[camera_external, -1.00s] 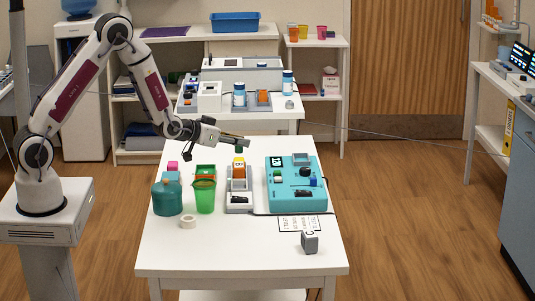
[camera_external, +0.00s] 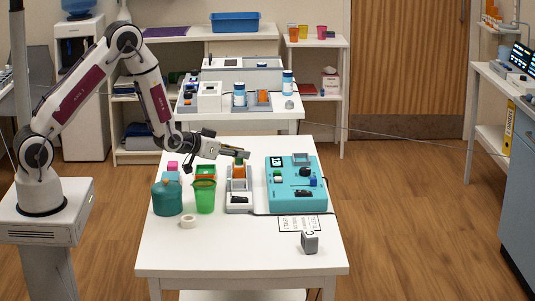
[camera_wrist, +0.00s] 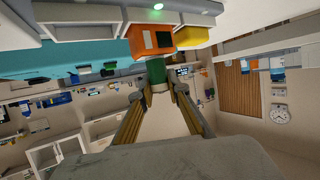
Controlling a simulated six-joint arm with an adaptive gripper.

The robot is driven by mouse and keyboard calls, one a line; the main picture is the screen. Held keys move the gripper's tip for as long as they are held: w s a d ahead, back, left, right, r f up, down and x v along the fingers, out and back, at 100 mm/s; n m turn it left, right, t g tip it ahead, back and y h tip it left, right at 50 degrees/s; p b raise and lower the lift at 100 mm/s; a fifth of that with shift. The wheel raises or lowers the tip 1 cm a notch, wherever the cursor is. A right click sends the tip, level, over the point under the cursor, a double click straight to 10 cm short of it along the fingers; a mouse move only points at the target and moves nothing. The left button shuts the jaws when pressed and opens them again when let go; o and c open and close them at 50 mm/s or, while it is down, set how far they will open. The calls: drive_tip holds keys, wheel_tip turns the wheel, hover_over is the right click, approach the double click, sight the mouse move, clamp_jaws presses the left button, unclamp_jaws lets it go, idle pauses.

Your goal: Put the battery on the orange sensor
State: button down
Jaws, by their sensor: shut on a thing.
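A green cylinder, which looks like the battery (camera_wrist: 159,76), stands out between the fingertips of my gripper (camera_wrist: 160,90) in the wrist view. My gripper is shut on it. The orange sensor (camera_wrist: 150,40) is a block with a dark square on its face, right at the battery's far end. I cannot tell whether the two touch. In the external view my gripper (camera_external: 241,153) is low over the grey holder, and the orange sensor (camera_external: 239,171) shows just below it. The battery is small there and partly covered by the fingers.
The grey holder (camera_external: 239,207) stands mid-table, with a teal device (camera_external: 296,204) to its right. A green cup (camera_external: 204,196), a teal jar (camera_external: 166,198) and a tape roll (camera_external: 188,221) are on the left. A yellow block (camera_wrist: 192,36) is beside the sensor. The front of the table is mostly clear.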

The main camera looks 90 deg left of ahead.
drive_tip(key=c, duration=1.9)
unclamp_jaws()
drive_tip(key=shift+r, duration=0.15)
drive_tip(key=shift+v, duration=5.95)
drive_tip(key=shift+d, duration=0.1)
